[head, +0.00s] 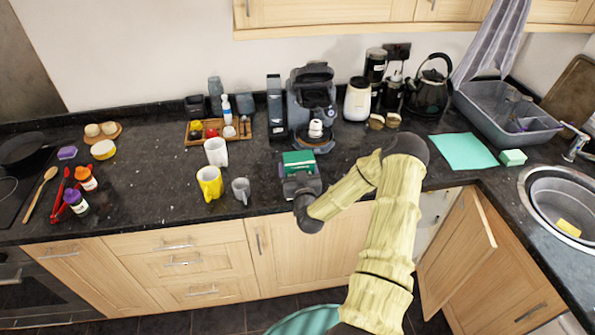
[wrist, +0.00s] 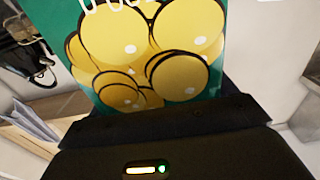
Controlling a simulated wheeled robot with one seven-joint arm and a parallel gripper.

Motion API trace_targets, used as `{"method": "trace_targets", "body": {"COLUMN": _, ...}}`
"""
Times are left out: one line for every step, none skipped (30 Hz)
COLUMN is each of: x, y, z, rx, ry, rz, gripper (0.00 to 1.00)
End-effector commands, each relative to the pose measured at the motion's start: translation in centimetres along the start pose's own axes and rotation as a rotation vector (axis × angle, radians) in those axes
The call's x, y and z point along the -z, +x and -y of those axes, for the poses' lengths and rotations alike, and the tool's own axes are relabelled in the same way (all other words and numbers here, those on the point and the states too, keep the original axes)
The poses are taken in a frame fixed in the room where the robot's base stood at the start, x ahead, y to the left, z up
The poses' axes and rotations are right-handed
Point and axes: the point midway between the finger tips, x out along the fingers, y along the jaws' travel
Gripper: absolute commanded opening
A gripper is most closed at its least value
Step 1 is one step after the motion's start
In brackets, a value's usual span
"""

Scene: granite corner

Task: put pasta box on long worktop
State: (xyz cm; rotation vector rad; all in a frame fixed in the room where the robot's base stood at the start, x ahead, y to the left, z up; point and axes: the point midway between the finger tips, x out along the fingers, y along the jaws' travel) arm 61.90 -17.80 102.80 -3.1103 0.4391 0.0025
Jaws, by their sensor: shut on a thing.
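The pasta box is green (head: 297,160), with yellow round shapes on its face in the wrist view (wrist: 145,50). My gripper (head: 300,178) is shut on the pasta box, and the fingers are mostly hidden behind my wrist. In the wrist view the box stands out beyond the dark gripper body (wrist: 165,118). The long worktop (head: 130,190) is dark speckled stone and runs along the wall. The box is over its front middle part, just in front of the coffee machine. I cannot tell whether the box touches the worktop.
A yellow mug (head: 209,183), a white mug (head: 216,152) and a grey cup (head: 241,190) stand left of my gripper. The coffee machine (head: 311,105) is behind it. A lower cupboard door (head: 460,245) stands open at right. The worktop left of the mugs has free room.

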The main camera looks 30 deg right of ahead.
Motion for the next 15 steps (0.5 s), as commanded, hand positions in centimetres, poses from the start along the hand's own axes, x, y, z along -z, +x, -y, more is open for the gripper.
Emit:
{"method": "trace_targets", "body": {"x": -0.4, "y": 0.0, "z": 0.0, "rx": -0.001, "ry": 0.002, "rz": -0.001, "gripper": 0.43}}
{"method": "trace_targets", "body": {"x": -0.7, "y": 0.0, "z": 0.0, "rx": -0.001, "ry": 0.001, "rz": -0.001, "gripper": 0.43}}
{"method": "trace_targets", "body": {"x": -1.1, "y": 0.0, "z": 0.0, "rx": -0.001, "ry": 0.001, "rz": -0.002, "gripper": 0.43}}
{"method": "trace_targets", "body": {"x": -1.3, "y": 0.0, "z": 0.0, "rx": 0.0, "ry": 0.001, "rz": -0.002, "gripper": 0.43}}
{"method": "trace_targets", "body": {"x": -1.4, "y": 0.0, "z": 0.1, "rx": 0.001, "ry": 0.0, "rz": -0.002, "gripper": 0.43}}
{"method": "trace_targets", "body": {"x": -1.5, "y": 0.0, "z": 0.1, "rx": 0.001, "ry": 0.0, "rz": -0.003, "gripper": 0.43}}
{"method": "trace_targets", "body": {"x": -1.5, "y": 0.0, "z": 0.1, "rx": 0.001, "ry": 0.0, "rz": -0.004, "gripper": 0.43}}
{"method": "trace_targets", "body": {"x": -1.5, "y": 0.0, "z": 0.1, "rx": 0.001, "ry": -0.001, "rz": -0.004, "gripper": 0.43}}
{"method": "trace_targets", "body": {"x": -1.5, "y": 0.0, "z": 0.0, "rx": 0.001, "ry": -0.001, "rz": -0.004, "gripper": 0.43}}
{"method": "trace_targets", "body": {"x": -1.5, "y": 0.0, "z": 0.0, "rx": 0.001, "ry": -0.001, "rz": -0.004, "gripper": 0.43}}
{"method": "trace_targets", "body": {"x": -1.5, "y": 0.0, "z": 0.0, "rx": 0.001, "ry": -0.001, "rz": -0.004, "gripper": 0.43}}
{"method": "trace_targets", "body": {"x": -1.5, "y": 0.0, "z": 0.0, "rx": 0.001, "ry": -0.001, "rz": -0.004, "gripper": 0.43}}
{"method": "trace_targets", "body": {"x": -1.5, "y": 0.0, "z": 0.0, "rx": 0.001, "ry": -0.001, "rz": -0.004, "gripper": 0.43}}
{"method": "trace_targets", "body": {"x": -1.6, "y": 0.0, "z": 0.1, "rx": 0.001, "ry": -0.001, "rz": -0.004, "gripper": 0.43}}
{"method": "trace_targets", "body": {"x": -1.7, "y": 0.0, "z": 0.1, "rx": 0.001, "ry": -0.001, "rz": -0.003, "gripper": 0.43}}
